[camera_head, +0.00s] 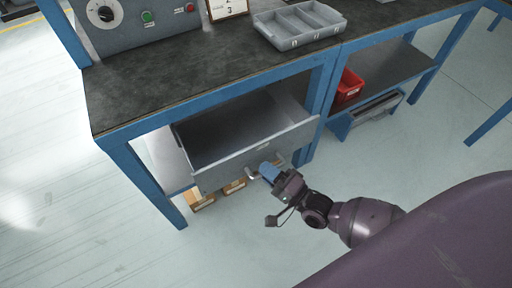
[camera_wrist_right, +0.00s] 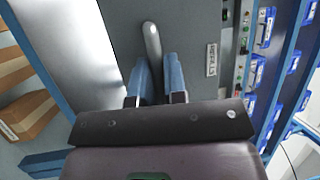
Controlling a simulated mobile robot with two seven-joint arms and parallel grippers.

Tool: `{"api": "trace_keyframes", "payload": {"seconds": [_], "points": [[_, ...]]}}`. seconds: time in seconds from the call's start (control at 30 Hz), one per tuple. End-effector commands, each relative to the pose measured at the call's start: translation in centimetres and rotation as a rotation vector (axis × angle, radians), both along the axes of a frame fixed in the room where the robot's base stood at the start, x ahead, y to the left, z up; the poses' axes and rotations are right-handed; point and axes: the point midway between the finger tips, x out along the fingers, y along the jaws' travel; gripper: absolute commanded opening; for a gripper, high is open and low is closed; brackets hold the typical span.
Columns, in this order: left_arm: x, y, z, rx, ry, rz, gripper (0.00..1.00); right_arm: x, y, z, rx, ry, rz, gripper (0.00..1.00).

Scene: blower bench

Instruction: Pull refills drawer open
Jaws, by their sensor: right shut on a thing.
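The grey refills drawer (camera_head: 222,168) hangs under the dark bench top and stands pulled out, with its empty-looking inside showing in the head view. Its front (camera_wrist_right: 190,40) shows close up in the right wrist view, with a label beside the handle. My right gripper (camera_head: 268,172) is at the drawer front, its blue fingers shut on the silver bar handle (camera_wrist_right: 152,42). In the right wrist view, the right gripper's fingers (camera_wrist_right: 160,75) sit on both sides of the handle. Part of the handle is hidden by the fingers. My left gripper is in neither view.
The blue-framed bench (camera_head: 200,97) carries a grey divided tray (camera_head: 300,24) and a control box (camera_head: 135,25). A red bin (camera_head: 348,86) sits on the lower shelf at right. The floor in front is clear.

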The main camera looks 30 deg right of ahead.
Motion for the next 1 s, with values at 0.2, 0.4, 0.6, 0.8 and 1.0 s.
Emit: {"api": "trace_keyframes", "payload": {"seconds": [0.2,0.4,0.6,0.8,1.0], "points": [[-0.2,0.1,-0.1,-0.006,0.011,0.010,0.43,-3.4,-0.2,0.1,-0.001,0.000,0.000,0.00],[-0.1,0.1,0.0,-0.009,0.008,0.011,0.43,-4.6,-0.2,0.1,0.000,-0.001,0.000,0.00],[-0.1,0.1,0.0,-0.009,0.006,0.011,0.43,-4.6,-0.2,0.0,0.000,-0.001,0.000,0.00],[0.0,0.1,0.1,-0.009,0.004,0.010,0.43,-4.6,-0.2,0.0,0.000,-0.001,0.000,0.22],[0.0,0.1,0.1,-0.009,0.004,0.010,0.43,-4.6,-0.2,0.0,0.000,-0.001,0.000,0.37]]}}
